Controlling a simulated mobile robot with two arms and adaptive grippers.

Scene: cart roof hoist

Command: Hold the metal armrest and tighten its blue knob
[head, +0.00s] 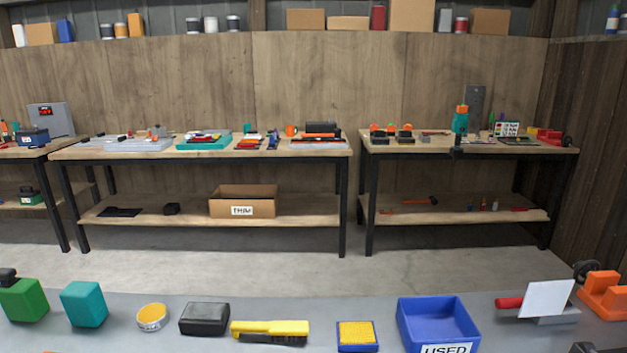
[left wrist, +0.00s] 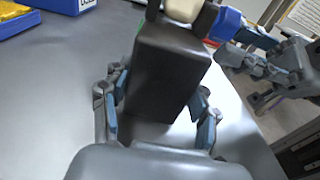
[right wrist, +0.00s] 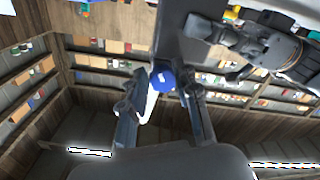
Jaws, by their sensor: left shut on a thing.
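In the left wrist view, my left gripper (left wrist: 158,108) is shut on a dark grey block-like part of the metal armrest (left wrist: 170,68), one finger on each side. In the right wrist view, the round blue knob (right wrist: 162,79) shows between the spread fingers of my right gripper (right wrist: 162,104), with gaps beside it. I cannot tell how far the knob lies beyond the fingertips. The dark armrest (right wrist: 183,32) rises behind it, and my left gripper (right wrist: 275,48) is at the right. The head view shows neither gripper nor the armrest.
A grey worktop (head: 270,310) is in front. On it are a blue bin (head: 437,322) marked USED, a yellow-and-black brush (head: 270,331), a black box (head: 204,319), a yellow tin (head: 152,317) and an orange item (head: 603,294). Loaded benches stand along the far wall.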

